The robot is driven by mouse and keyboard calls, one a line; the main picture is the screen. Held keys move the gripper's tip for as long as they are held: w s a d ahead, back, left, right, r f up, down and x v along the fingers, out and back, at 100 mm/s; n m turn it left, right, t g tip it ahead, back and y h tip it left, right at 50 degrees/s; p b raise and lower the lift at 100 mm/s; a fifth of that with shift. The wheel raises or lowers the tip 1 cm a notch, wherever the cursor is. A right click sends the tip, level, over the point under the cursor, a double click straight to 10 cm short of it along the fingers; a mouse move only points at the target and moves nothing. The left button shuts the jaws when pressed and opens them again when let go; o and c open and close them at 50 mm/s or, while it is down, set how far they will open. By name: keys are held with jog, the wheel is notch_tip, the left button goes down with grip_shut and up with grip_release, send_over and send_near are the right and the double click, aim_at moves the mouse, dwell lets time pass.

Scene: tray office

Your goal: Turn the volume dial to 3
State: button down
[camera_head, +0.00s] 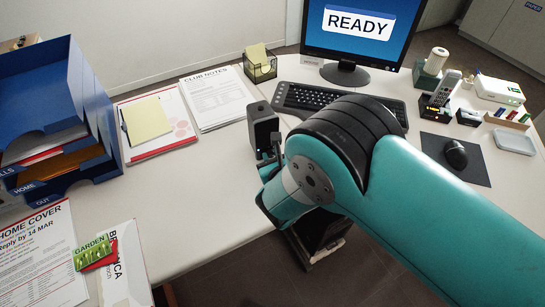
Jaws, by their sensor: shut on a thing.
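A small black upright box (263,122), which looks like a speaker, stands on the desk left of the keyboard. No volume dial shows, and no number or mark can be read; the box's lower front is hidden behind my arm. My gripper (271,160) is at the front of this box, low down, partly covered by my own teal wrist. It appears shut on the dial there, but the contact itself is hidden.
A keyboard (330,101) and a monitor (359,26) are behind my arm. A wire note holder (261,70) stands behind the box. Papers (215,97) and blue trays (95,105) are to the left. A mouse (456,154) lies right. Bare desk (190,190) lies front left.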

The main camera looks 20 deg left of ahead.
jog(key=m, duration=0.1)
jog(key=m+g+y, duration=0.1)
jog(key=m, duration=0.1)
jog(key=shift+w+d, duration=0.2)
jog(key=shift+w+d+f+m+g+y+b, duration=0.1)
jog(key=shift+m+g+y+b, duration=0.65)
jog(key=shift+m+b, duration=0.3)
jog(key=shift+m+y+b, duration=0.25)
jog(key=shift+m+b, duration=0.1)
jog(key=shift+b, duration=0.15)
jog(key=c, duration=1)
grip_release()
